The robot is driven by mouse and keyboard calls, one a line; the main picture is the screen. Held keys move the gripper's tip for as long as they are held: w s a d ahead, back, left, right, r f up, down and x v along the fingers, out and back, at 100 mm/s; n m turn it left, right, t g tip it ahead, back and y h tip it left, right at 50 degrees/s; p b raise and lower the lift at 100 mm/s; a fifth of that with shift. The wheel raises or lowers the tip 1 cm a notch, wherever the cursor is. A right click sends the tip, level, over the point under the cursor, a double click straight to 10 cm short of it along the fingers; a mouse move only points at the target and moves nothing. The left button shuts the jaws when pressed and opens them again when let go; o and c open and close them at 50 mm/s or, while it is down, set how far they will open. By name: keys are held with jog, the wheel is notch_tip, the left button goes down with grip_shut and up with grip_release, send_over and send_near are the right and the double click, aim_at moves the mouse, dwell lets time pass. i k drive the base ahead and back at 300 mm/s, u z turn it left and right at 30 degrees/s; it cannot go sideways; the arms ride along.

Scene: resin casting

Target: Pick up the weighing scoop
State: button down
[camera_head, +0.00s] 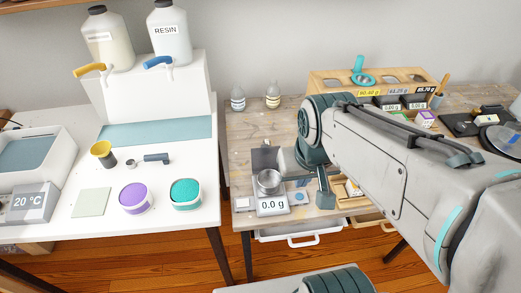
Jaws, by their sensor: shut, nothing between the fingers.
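A teal object with an upright handle and a rounded lower part (361,72), which looks like the weighing scoop, sits in the wooden rack (325,88) at the back right. My arm reaches in from the right, in front of the rack. My gripper (326,201) points down over the wooden table, right of the scale (272,205), and is shut and empty. It is well in front of the teal object and apart from it. My arm partly hides the table and the things behind it.
A metal cup (268,181) stands on the scale, which reads 0.0 g. Two small bottles (238,98) stand at the back of the wooden table. The white table (60,130) at left holds resin jugs (168,35) and purple and teal tubs (186,193). A gap separates the tables.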

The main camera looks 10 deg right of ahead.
aim_at(131, 164)
jog(key=u, duration=2.6)
jog(key=i, duration=1.85)
jog(key=z, duration=3.25)
